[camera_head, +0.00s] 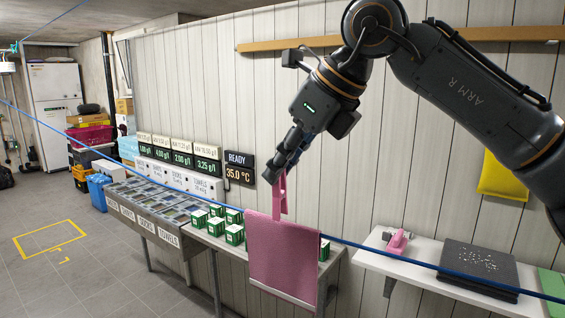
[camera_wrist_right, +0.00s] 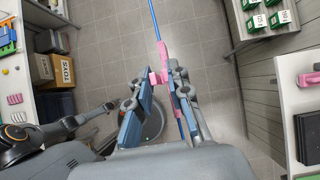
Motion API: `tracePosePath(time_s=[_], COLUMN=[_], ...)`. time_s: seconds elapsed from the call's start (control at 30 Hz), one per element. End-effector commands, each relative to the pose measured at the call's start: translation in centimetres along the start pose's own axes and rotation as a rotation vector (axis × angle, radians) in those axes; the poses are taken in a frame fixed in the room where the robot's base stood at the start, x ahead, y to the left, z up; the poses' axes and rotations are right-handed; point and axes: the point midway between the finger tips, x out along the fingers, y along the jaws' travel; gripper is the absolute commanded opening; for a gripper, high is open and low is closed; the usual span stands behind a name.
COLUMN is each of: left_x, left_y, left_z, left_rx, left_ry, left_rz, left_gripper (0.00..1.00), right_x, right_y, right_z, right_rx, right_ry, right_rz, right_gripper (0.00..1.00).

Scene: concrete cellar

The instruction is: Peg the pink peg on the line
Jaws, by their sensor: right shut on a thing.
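My right gripper (camera_head: 287,172) points down and is shut on the upper part of the pink peg (camera_head: 281,198). The peg's lower end meets the top edge of a pink cloth (camera_head: 283,255); I cannot tell whether it clips the line. The cloth hangs over the blue line (camera_head: 370,249). In the right wrist view the peg (camera_wrist_right: 155,78) shows between the right gripper's fingers (camera_wrist_right: 158,82), with the blue line (camera_wrist_right: 153,18) passing by it. My left arm shows at lower left of the wrist view; its gripper's (camera_wrist_right: 107,107) opening is unclear.
Several green-and-white boxes (camera_head: 234,234) stand on the bench behind the cloth. The white shelf (camera_head: 371,262) at right holds a pink object (camera_head: 398,243) and a dark stack (camera_head: 478,265). A yellow cloth (camera_head: 503,177) hangs on the wall. Floor at left is open.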

Motion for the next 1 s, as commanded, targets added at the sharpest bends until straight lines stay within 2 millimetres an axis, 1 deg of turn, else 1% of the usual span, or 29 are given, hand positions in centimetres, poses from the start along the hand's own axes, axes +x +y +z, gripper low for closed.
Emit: tracePosePath(time_s=[0.27, 1.0], left_x=[0.2, 1.6], left_y=[0.0, 0.1], left_z=[0.0, 0.0], left_rx=[0.000, 0.001], left_ry=[0.001, 0.002], left_rz=[0.000, 0.001], left_gripper=[0.38, 0.38], right_x=[0.2, 1.7], right_y=[0.0, 0.0], right_z=[-0.1, -1.2], right_rx=[0.000, 0.000], right_ry=[0.000, 0.000], right_rz=[0.000, 0.000], right_gripper=[0.00, 0.00])
